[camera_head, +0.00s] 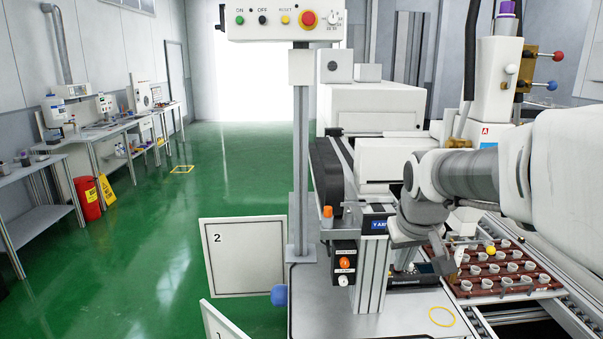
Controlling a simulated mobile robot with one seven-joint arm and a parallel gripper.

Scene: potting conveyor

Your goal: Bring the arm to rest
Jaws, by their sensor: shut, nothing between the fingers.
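My arm (465,175) reaches in from the right edge, its white and grey links crossing in front of the machine. Its wrist bends down at the middle right. My gripper (443,262) hangs below the wrist, small and partly hidden by it. It is shut and holds nothing. It is over the area between the machine's front and the left edge of a red-brown tray (478,291). The tray carries rows of small white cups. I cannot tell the gripper's exact height above the surface.
A control panel (285,22) stands on a grey post left of the arm. A yellow ring (442,316) marks the bench plate. Conveyor rails (583,310) run at the lower right. A panel marked 2 (246,262) stands at lower left. Green floor (180,220) is open at left.

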